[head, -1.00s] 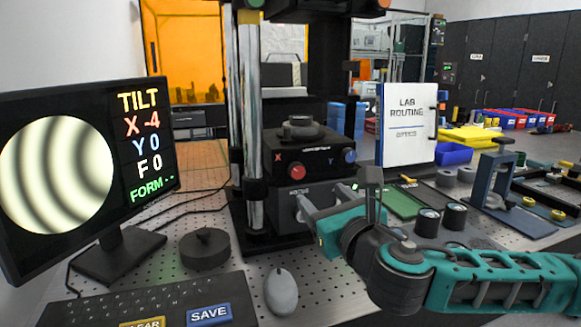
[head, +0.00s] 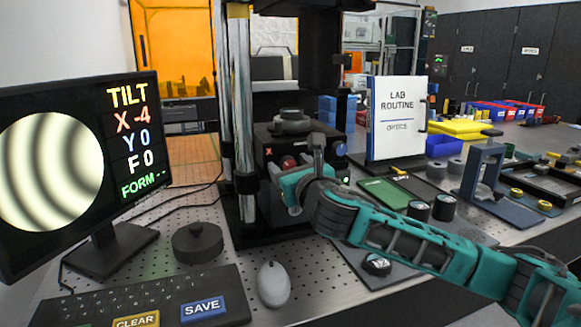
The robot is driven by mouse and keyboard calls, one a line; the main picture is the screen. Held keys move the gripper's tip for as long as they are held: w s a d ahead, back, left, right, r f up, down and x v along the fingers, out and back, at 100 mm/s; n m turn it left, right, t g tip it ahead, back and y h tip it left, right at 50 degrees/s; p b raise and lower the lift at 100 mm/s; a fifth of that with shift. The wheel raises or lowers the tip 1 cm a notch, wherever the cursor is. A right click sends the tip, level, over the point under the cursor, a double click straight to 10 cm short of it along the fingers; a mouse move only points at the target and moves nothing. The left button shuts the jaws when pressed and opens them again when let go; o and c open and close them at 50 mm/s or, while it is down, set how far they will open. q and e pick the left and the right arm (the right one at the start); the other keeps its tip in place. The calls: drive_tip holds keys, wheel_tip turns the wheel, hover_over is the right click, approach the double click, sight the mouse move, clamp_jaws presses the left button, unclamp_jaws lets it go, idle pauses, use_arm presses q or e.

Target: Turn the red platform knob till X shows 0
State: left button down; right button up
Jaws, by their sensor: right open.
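The red platform knob (head: 289,161) is on the front of the black platform block (head: 265,148), beside a white-red X mark. My right gripper (head: 282,177) is open right in front of the knob and partly covers it; I cannot tell whether a finger touches it. The blue Y knob (head: 340,150) shows to the right behind my wrist. The monitor (head: 80,170) at the left shows TILT with X -4, Y 0, F 0, FORM blank, and dark curved fringes on a round disc. My left gripper is not in view.
A keyboard with a SAVE key (head: 203,309), a mouse (head: 273,284) and a black round puck (head: 197,243) lie in front. A chrome column (head: 241,90) stands left of the platform. The LAB ROUTINE binder (head: 396,118) stands to the right.

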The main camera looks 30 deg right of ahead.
drive_tip(key=shift+w, duration=0.15)
drive_tip(key=shift+c, duration=0.3)
drive_tip(key=c, duration=1)
drive_tip(key=shift+m+p, duration=0.4)
drive_tip(key=shift+m, duration=0.3)
drive_tip(key=m+p, duration=0.1)
drive_tip(key=m, duration=0.2)
drive_tip(key=m+p, duration=0.2)
drive_tip(key=m, duration=0.2)
drive_tip(key=shift+d+m, duration=0.1)
drive_tip(key=shift+m, duration=0.3)
